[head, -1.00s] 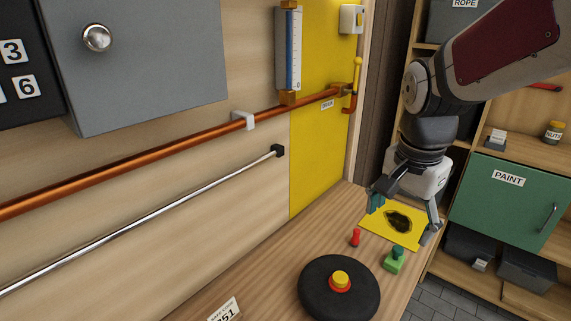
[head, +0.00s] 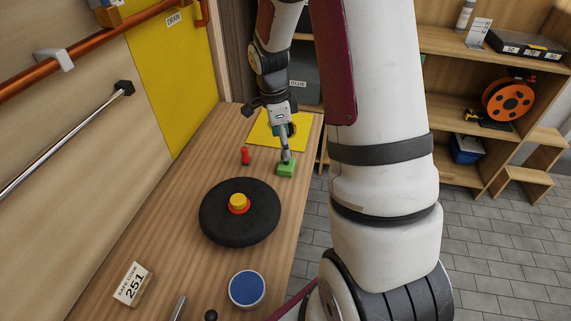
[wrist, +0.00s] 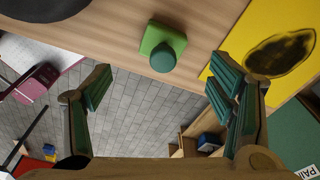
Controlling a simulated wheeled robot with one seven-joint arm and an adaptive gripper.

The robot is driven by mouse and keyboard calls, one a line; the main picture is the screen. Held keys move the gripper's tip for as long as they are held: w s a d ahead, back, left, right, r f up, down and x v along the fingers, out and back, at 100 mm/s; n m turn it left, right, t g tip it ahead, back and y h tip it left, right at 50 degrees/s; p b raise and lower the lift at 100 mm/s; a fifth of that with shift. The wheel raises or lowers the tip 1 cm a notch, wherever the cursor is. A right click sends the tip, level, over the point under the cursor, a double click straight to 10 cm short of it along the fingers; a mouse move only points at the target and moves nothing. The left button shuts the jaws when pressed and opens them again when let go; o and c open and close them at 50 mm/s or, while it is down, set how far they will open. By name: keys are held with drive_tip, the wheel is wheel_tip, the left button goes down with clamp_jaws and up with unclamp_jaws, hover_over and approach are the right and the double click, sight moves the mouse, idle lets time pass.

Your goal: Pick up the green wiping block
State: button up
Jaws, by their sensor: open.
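The green wiping block (head: 286,171) stands on the wooden workbench near its right edge, in front of the yellow sheet. In the wrist view the block (wrist: 151,39) has a light green square base and a darker round knob on top. My gripper (head: 287,147) is over the bench right by the block, partly overlapping its knob in the head view. In the wrist view my gripper (wrist: 165,82) has its two fingers wide apart with nothing between the pads. The block lies beyond the fingertips, roughly in line with the gap.
A red peg (head: 245,156) stands left of the block. A black disc (head: 215,225) with a yellow-and-red button is nearer. The yellow sheet (head: 300,136) with a dark stain (wrist: 280,55) lies behind the block. The bench edge drops to grey floor on the right.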

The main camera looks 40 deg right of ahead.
drive_tip(key=shift+s+d+f, duration=0.1)
drive_tip(key=shift+d+f, duration=0.05)
drive_tip(key=shift+f, duration=1.15)
drive_tip(key=shift+d+f, duration=0.2)
drive_tip(key=shift+f, duration=1.1)
drive_tip(key=shift+s+d+f, duration=0.1)
drive_tip(key=shift+d+f, duration=0.05)
drive_tip(key=shift+f, duration=1.15)
drive_tip(key=c, duration=1.1)
wheel_tip(320, 180, up, 10)
drive_tip(key=shift+r, duration=0.1)
drive_tip(key=o, duration=0.5)
drive_tip(key=c, duration=0.4)
drive_tip(key=shift+o, duration=0.2)
